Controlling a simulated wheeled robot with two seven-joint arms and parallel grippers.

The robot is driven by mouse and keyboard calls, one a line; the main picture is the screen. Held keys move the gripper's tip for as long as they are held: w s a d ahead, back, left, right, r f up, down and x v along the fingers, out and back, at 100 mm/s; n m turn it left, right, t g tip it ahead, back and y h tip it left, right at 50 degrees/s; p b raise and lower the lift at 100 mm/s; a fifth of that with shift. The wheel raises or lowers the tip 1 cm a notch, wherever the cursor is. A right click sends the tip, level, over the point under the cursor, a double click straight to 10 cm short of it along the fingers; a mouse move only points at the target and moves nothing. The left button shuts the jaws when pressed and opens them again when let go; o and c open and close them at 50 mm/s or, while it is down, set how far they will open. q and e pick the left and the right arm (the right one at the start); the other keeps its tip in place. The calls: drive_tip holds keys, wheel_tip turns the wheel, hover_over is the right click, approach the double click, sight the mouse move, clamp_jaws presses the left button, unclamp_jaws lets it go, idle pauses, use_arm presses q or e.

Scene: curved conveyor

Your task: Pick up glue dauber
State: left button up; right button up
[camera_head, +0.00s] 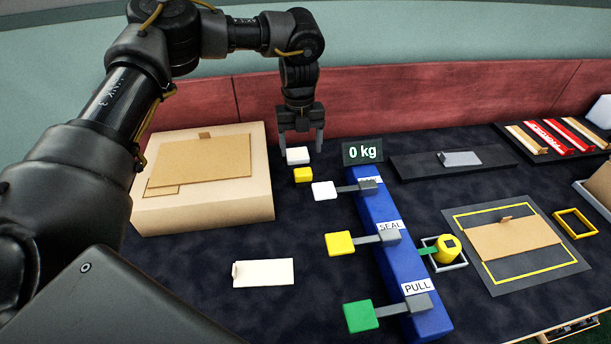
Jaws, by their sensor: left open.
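A yellow round pot-like thing (449,250) with a green handle stands in a small square frame (462,266) right of the blue bar; it may be the glue dauber, but I cannot tell for sure. My left gripper (301,146) points down at the back of the table, fingers apart and empty. A small white block (298,155) and a yellow block (303,175) lie just below and in front of its fingertips. The gripper is far to the left of the yellow pot. My right gripper is out of view.
A cardboard box (215,205) stands left. A dark mat (490,282) with a brown sheet lies right. A white card (263,273) lies in front, with clear table around it.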

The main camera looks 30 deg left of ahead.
sight(303, 171)
use_arm(q)
drive_tip(key=f, duration=0.4)
drive_tip(key=shift+w+f, duration=0.3)
drive_tip(key=shift+w, duration=0.1)
drive_tip(key=shift+s+d, duration=0.1)
drive_tip(key=shift+s, duration=0.15)
drive_tip(key=shift+s+f, duration=0.1)
drive_tip(key=shift+f, duration=0.1)
drive_tip(key=f, duration=0.2)
drive_tip(key=f+p, duration=0.1)
drive_tip(key=shift+s+d+f, duration=0.15)
drive_tip(key=shift+d+f, duration=0.05)
drive_tip(key=shift+f, duration=0.15)
drive_tip(key=shift+s+f, duration=0.1)
drive_tip(key=shift+f, duration=0.45)
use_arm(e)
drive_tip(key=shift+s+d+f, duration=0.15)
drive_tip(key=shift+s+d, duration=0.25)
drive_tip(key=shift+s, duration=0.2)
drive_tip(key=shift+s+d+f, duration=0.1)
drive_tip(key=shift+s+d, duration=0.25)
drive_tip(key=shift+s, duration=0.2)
use_arm(q)
drive_tip(key=c, duration=1.1)
drive_tip(key=shift+o, duration=0.2)
drive_tip(key=shift+r, duration=0.1)
